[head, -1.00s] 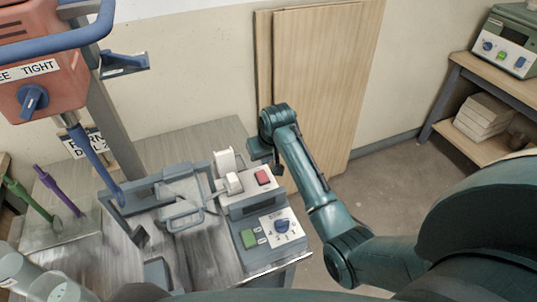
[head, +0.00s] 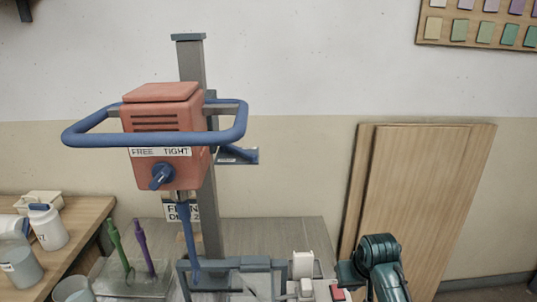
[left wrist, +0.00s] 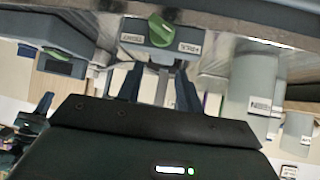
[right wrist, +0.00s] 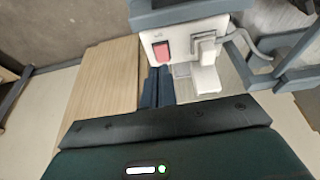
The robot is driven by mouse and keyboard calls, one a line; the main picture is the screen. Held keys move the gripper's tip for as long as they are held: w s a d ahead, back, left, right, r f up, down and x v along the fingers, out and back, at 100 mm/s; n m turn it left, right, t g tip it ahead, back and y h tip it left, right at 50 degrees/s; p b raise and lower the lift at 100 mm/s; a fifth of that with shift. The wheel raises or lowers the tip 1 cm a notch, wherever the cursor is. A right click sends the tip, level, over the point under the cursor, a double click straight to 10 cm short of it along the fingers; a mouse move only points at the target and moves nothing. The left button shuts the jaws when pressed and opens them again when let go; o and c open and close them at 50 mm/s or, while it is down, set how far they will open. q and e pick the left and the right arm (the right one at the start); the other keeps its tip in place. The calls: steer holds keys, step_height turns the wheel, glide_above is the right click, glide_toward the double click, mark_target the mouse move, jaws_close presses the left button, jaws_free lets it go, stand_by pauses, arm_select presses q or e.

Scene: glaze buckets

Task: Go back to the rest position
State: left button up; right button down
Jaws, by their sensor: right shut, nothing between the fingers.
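My right gripper (head: 350,273) shows low in the head view, beside the switch box with the red button (head: 338,292). In the right wrist view its fingers (right wrist: 158,86) are together and empty. The red button (right wrist: 161,49) and a white lever switch (right wrist: 207,50) are just beyond them. My left gripper is outside the head view. In the left wrist view its two fingers (left wrist: 155,88) stand apart with nothing clearly held between them. A green knob (left wrist: 161,30) on a grey box is beyond them.
An orange mixer head (head: 160,135) with a blue handle bar (head: 90,137) stands on a post at the left. Wooden boards (head: 420,190) lean on the wall behind my right gripper. Green (head: 117,245) and purple (head: 142,243) tools stand upright, and buckets are at lower left.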

steer(key=s+a+f+n, duration=0.1)
steer(key=s+a, duration=0.1)
steer(key=s, duration=1.1)
steer(key=s+a+n, duration=0.1)
steer(key=s+a, duration=0.1)
steer(key=s, duration=1.2)
arm_select(q)
steer(key=shift+s, duration=0.1)
arm_select(e)
steer(key=w+a+f+t+y, duration=0.1)
steer(key=w+a+f+t, duration=0.1)
steer(key=f, duration=0.3)
steer(key=w+a+f+n+t+y, duration=0.1)
steer(key=w+a+f+t+y, duration=0.1)
steer(key=w+a+f+t, duration=0.1)
step_height(320, 180, down, 2)
steer(key=shift+w+f+t, duration=0.15)
steer(key=shift+w+t, duration=0.1)
steer(key=shift+t, duration=0.25)
arm_select(q)
steer(key=shift+c, duration=0.2)
arm_select(e)
steer(key=shift+d, duration=0.1)
